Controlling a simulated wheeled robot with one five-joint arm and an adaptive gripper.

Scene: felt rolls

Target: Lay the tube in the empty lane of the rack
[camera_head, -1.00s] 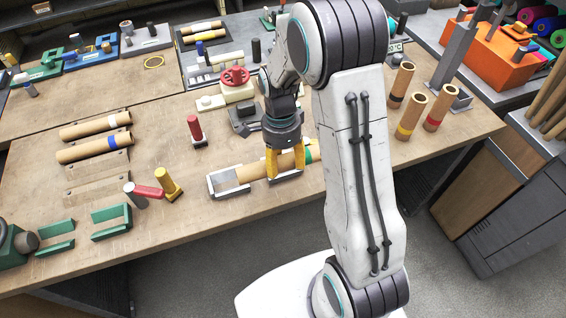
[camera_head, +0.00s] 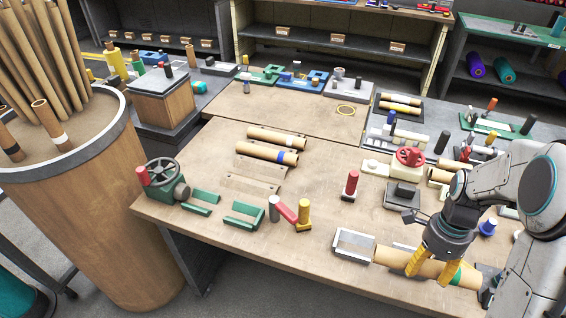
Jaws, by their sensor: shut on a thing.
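The tube (camera_head: 399,260) is a tan cardboard roll with a green band near its right end. My gripper (camera_head: 431,271), with yellow fingers, is shut around it at the right of the table. The tube appears in front of or just above a grey metal cradle (camera_head: 342,250); I cannot tell the exact gap. The rack (camera_head: 240,182) is a wooden frame left of the gripper, further back on the table. One tube with a dark reddish band (camera_head: 270,137) and one with a blue band (camera_head: 262,151) lie in its back lanes. Its front lane looks empty.
A red cylinder (camera_head: 351,185) stands between rack and gripper. A yellow peg (camera_head: 304,214), a red-handled tool (camera_head: 286,211), green brackets (camera_head: 243,215) and a handwheel vise (camera_head: 164,182) stand along the front edge. A barrel of long tubes (camera_head: 92,190) is at left.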

